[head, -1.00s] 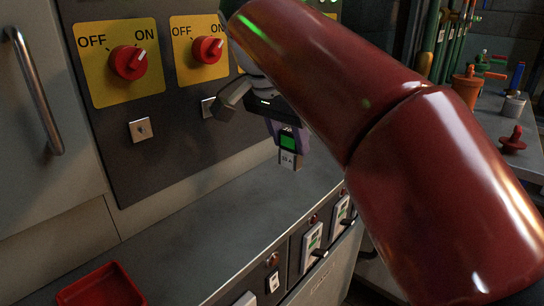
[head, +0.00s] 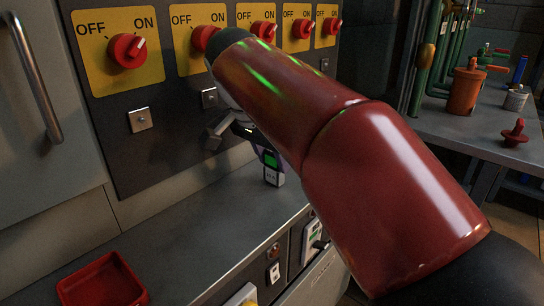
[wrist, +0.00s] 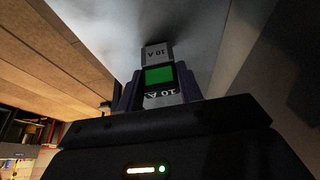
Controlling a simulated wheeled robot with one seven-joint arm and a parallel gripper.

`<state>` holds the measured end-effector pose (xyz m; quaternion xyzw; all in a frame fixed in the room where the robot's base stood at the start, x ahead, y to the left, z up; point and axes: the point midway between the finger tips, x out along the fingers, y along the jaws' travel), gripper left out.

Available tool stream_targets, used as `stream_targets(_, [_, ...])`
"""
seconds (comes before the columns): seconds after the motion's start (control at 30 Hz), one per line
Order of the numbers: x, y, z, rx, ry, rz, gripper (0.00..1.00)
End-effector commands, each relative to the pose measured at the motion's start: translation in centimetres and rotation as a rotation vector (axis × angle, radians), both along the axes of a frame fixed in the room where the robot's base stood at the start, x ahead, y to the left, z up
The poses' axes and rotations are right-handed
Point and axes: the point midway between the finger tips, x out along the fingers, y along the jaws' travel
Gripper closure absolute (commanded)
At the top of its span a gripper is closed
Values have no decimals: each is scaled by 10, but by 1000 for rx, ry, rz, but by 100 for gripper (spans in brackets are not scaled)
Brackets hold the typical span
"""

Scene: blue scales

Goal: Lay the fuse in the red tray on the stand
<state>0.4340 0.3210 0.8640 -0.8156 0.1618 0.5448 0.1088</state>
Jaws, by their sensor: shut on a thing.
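The fuse (head: 272,176) is a small block with a green window and pale parts. My gripper (head: 268,158) is shut on it and holds it over the grey counter, its pale end downward. In the wrist view, the fuse (wrist: 159,52) shows "10 A" lettering between the purple fingers of my gripper (wrist: 160,88). The red tray (head: 103,284) is square, shallow and empty. It lies on the counter at the lower left of the head view, well apart from the fuse. My red arm hides part of my gripper.
The grey counter (head: 180,237) is clear between fuse and tray. Behind it stands a panel with several red OFF/ON knobs (head: 127,50) on yellow plates. A metal door handle (head: 38,80) is at left. A side bench at right holds an orange pot (head: 466,90) and a red knob-shaped piece (head: 515,133).

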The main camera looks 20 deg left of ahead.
Motion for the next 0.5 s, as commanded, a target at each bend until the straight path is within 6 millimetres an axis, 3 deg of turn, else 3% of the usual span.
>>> stream_targets(0.2, [0, 0, -4, 0, 0, 0, 86])
stream_targets(0.23, [0, 0, -3, 0, 0, 0, 62])
stream_targets(0.37, [0, 0, -2, 0, 0, 0, 44])
stream_targets(0.5, [0, 0, -2, 0, 0, 0, 42])
